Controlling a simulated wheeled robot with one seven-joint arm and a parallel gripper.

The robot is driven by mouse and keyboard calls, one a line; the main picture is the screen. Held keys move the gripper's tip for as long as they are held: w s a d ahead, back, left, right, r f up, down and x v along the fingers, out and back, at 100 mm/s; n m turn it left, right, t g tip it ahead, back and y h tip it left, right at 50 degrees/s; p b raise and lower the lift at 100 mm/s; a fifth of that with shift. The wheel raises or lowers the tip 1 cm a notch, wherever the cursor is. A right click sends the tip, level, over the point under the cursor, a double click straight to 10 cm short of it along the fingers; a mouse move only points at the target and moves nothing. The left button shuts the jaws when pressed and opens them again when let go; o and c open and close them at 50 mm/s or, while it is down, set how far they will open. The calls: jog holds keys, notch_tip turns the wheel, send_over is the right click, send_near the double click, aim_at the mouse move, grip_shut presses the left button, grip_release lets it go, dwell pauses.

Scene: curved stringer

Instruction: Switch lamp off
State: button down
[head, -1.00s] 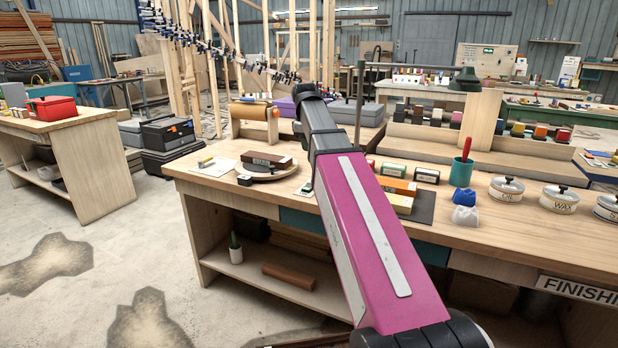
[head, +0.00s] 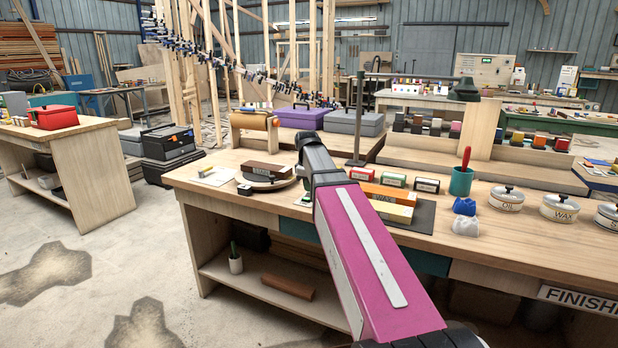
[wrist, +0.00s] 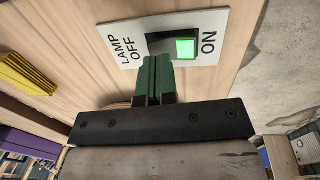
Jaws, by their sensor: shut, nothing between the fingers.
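The lamp switch shows in the wrist view as a white plate (wrist: 200,32) lettered "LAMP", "OFF" and "ON". Its dark rocker (wrist: 158,44) has a green lit part (wrist: 186,49) on the ON side. My gripper (wrist: 155,60) is shut and empty, its green fingertips at the OFF end of the rocker. I cannot tell whether they touch it. In the head view the lamp has a dark green shade (head: 464,91) on a long arm from a dark post (head: 358,120) on the bench. My arm hides the gripper there.
The wooden bench (head: 520,245) holds a brown block (head: 267,171) on a round board, small labelled boxes (head: 392,180), a teal cup (head: 461,181) and lidded tins (head: 506,198). A yellow stack (wrist: 25,73) lies left of the switch in the wrist view.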

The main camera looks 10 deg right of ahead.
aim_at(306, 199)
jog(key=shift+f, duration=0.75)
jog(key=shift+w+d+f, duration=0.1)
jog(key=shift+f, duration=0.1)
jog(key=shift+s+a+r, duration=0.25)
jog(key=shift+s+a, duration=0.2)
jog(key=shift+s, duration=0.2)
jog(key=shift+a+r, duration=0.1)
jog(key=shift+r, duration=0.35)
notch_tip(306, 199, up, 13)
jog(key=s, duration=0.1)
jog(key=shift+s+a, duration=0.15)
jog(key=shift+a, duration=0.25)
